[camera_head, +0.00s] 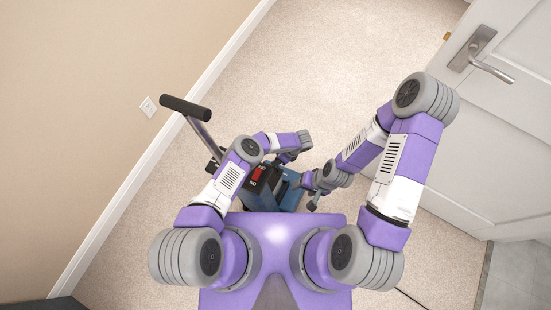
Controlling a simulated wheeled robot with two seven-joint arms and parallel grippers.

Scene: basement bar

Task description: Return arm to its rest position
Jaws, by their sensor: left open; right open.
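My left arm bends up over a blue machine, and my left gripper (286,159) is open near the machine's upper right side. My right arm reaches high to the right and folds back down. Its open gripper (312,205) is just right of the machine, lower in the picture than the left one. Both grippers are small and partly hidden by my arm links. I see nothing held in either. I cannot tell whether the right fingers touch the machine.
The blue machine (256,192) has a red switch and a long pole with a black handle (185,107) leaning left. A beige wall (80,90) is on the left. A white door (500,130) with a metal lever (490,68) is on the right. Carpet (320,60) is clear ahead.

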